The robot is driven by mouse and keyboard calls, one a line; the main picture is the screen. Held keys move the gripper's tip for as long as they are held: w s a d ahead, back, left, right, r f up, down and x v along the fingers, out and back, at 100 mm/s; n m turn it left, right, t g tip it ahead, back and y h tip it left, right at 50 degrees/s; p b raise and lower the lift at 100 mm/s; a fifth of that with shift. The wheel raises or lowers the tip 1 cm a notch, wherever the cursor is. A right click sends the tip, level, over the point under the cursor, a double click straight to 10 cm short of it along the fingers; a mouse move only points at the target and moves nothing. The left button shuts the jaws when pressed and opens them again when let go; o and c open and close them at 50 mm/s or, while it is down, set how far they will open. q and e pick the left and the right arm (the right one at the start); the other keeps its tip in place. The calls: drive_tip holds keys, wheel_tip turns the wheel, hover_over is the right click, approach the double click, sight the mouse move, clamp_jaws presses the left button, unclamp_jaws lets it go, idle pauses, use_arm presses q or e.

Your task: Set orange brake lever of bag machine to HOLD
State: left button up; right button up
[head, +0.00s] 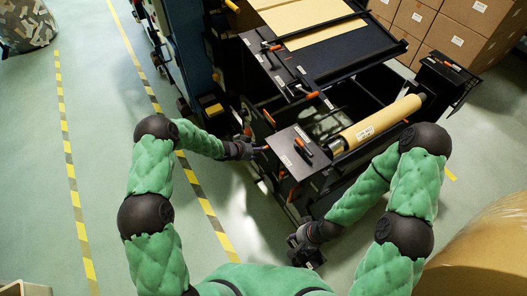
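The bag machine (345,55) is a dark unit in the upper middle. An orange-handled lever (303,146) lies on the black plate at its near end. More orange handles show nearby, one (269,118) on the side and one (312,95) on the upper edge. I cannot read the labels, so I cannot tell which is the brake lever or where HOLD is. My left gripper (250,149) is beside the near left corner of the machine, close to a small orange part. My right gripper (309,254) is low in front of the machine, apart from the levers. Finger openings are unclear in both.
A kraft paper roll (382,124) sits across the machine's near end. A large brown roll (485,255) stands at lower right. Cardboard boxes (455,35) are stacked at upper right. The green floor (110,120) on the left is mostly clear, with striped yellow tape.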

use_arm(q)
drive_tip(key=b+x, duration=0.1)
drive_tip(key=x, duration=0.5)
drive_tip(key=shift+w+d+f, duration=0.15)
drive_tip(key=shift+d+f, duration=0.05)
drive_tip(key=shift+d, duration=0.05)
clamp_jaws()
